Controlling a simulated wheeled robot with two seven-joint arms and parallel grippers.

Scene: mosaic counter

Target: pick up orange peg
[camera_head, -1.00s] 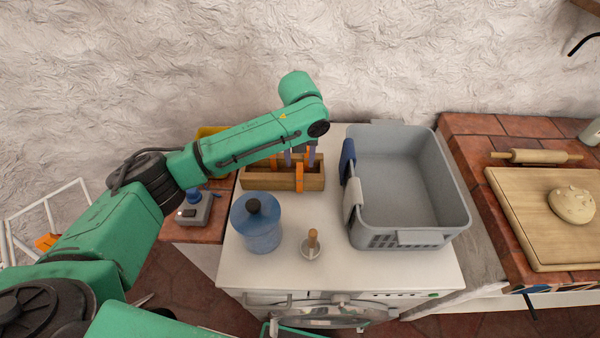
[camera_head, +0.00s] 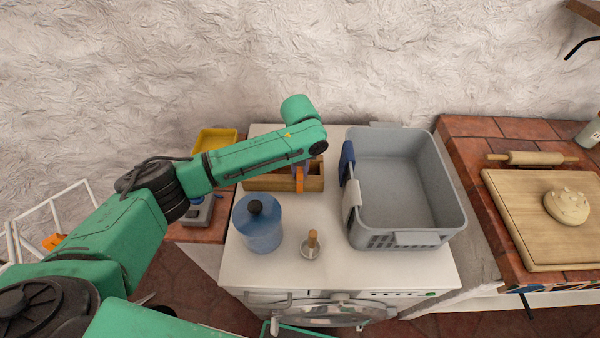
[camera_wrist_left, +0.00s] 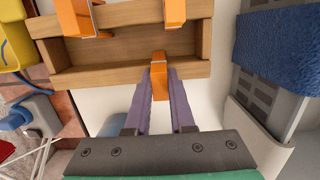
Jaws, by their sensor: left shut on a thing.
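An orange peg (camera_head: 300,180) is at the front wall of the wooden box (camera_head: 262,184) on the white worktop. In the left wrist view the peg (camera_wrist_left: 158,62) sits between the purple-grey fingertips of my left gripper (camera_wrist_left: 160,76), which is shut on it. The peg overlaps the box's near wall (camera_wrist_left: 110,77); I cannot tell whether it is still clipped there. Two more orange pegs, one at upper left (camera_wrist_left: 76,16) and one at top centre (camera_wrist_left: 175,12), are on the box's far wall. In the head view my forearm hides most of the gripper and these pegs. My right gripper is out of view.
A grey basket (camera_head: 405,190) with a blue cloth (camera_head: 346,162) and a pale cloth (camera_head: 350,198) on its rim stands right of the box. A blue jug (camera_head: 258,228) and a small wooden-handled item (camera_head: 312,244) stand in front. A yellow container (camera_head: 214,141) is behind my arm.

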